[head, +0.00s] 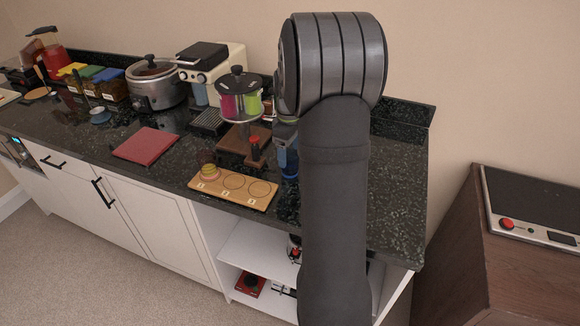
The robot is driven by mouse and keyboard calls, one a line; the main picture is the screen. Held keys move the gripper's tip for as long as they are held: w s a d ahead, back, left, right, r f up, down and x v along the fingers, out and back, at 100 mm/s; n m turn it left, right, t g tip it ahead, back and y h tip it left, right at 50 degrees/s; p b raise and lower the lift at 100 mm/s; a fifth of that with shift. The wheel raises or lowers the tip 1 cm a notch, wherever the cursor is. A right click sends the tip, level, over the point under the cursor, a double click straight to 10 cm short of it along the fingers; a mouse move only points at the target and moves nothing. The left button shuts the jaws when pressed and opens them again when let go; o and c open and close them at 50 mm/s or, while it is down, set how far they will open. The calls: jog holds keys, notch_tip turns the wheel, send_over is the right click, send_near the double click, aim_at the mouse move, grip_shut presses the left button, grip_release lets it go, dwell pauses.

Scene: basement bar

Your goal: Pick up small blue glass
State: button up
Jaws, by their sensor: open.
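In the head view, a small dark blue glass (290,172) stands on the dark speckled counter, just left of my arm. Its right side is partly covered by my arm. My gripper (286,150) points down directly above or around the upper part of the glass. It is open, but its fingers are small and partly hidden, so I cannot tell whether they touch the glass.
A wooden board (232,188) with three numbered rings, with small stacked rings on the left one, lies left of the glass. The counter (390,200) is clear to the right.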

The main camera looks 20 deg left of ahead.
jog(key=shift+d+f, duration=0.1)
jog(key=shift+f, duration=1.25)
jog(key=c, duration=1.1)
jog(key=shift+r, duration=0.1)
